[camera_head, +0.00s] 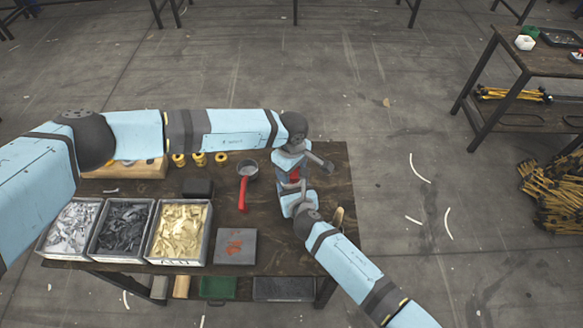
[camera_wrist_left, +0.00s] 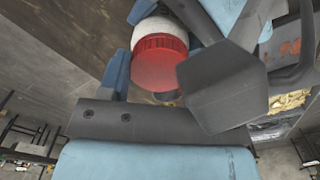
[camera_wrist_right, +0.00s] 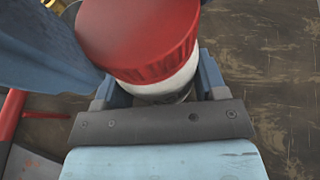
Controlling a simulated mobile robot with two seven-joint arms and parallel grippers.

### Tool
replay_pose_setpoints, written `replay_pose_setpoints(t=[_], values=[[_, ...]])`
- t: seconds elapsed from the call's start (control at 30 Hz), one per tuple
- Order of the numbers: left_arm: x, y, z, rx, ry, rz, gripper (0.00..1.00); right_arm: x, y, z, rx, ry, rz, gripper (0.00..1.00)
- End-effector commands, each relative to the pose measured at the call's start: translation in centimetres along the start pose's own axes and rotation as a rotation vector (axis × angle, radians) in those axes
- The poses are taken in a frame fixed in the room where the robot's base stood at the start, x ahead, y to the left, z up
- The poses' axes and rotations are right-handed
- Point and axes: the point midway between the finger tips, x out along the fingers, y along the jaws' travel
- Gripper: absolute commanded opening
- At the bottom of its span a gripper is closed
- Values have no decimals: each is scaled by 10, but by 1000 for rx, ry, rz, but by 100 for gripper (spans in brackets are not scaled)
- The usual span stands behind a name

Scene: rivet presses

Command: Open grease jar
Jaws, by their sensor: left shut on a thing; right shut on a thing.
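The grease jar has a red ribbed lid and a whitish body. Its red lid (camera_head: 295,174) shows as a small patch between my two grippers in the head view. In the right wrist view the lid (camera_wrist_right: 140,38) is close, with the white body (camera_wrist_right: 165,88) below it between my right gripper's fingers. My right gripper (camera_wrist_right: 160,85) is shut on the jar body. My left gripper (camera_wrist_left: 155,65) is shut on the lid (camera_wrist_left: 160,62), its blue finger beside the lid in the right wrist view. Both grippers hide much of the jar in the head view. The lid looks seated on the body.
A second table (camera_head: 550,60) stands at the right.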

Motion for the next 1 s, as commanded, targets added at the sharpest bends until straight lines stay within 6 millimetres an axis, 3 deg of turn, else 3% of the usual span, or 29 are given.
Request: replay_pose_setpoints(t=[0.2, 0.5, 0.53, 0.6, 1.0], values=[[0, 0, 0, -229, 0, -1, 30, 0, 0, 1, 0, -1, 0, 0], [0, 0, 0, -254, 0, -1, 30, 0, 0, 1, 0, -1, 0, 0], [0, 0, 0, -254, 0, -1, 65, 0, 0, 1, 0, -1, 0, 0], [0, 0, 0, -253, 0, -1, 81, 0, 0, 1, 0, -1, 0, 0], [-7, 0, -1, -252, 0, 1, 84, 0, 0, 1, 0, -1, 0, 0]])
